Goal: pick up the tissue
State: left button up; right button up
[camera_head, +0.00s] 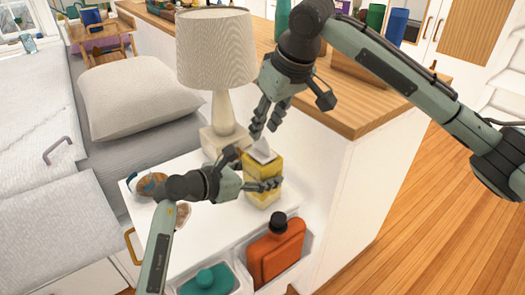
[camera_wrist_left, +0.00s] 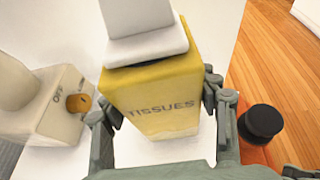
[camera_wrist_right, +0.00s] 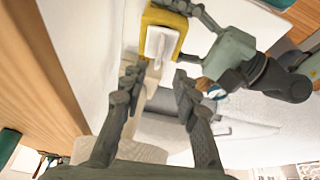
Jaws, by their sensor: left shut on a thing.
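The yellow tissue box (camera_head: 262,186) stands on the white nightstand, with a white tissue (camera_head: 263,153) sticking out of its top. In the left wrist view the box (camera_wrist_left: 158,98) reads "TISSUES" and the tissue (camera_wrist_left: 146,38) rises from it. My left gripper (camera_head: 268,185) is shut on the box, one finger on each side. My right gripper (camera_head: 262,130) is above the box, fingers pointing down, open and empty. In the right wrist view the tissue (camera_wrist_right: 160,44) lies beyond the spread fingers of the right gripper (camera_wrist_right: 155,88), apart from them.
A lamp (camera_head: 216,50) stands behind the box on the nightstand (camera_head: 215,225). Small items (camera_head: 150,183) lie at its left. An orange bottle (camera_head: 277,248) and a teal item (camera_head: 208,280) sit in bins in front. A wooden-topped cabinet (camera_head: 340,110) rises behind at right.

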aim_at(262, 146)
jog(key=x, duration=0.4)
jog(key=shift+w+d+f, duration=0.1)
jog(key=shift+f, duration=0.2)
grip_shut()
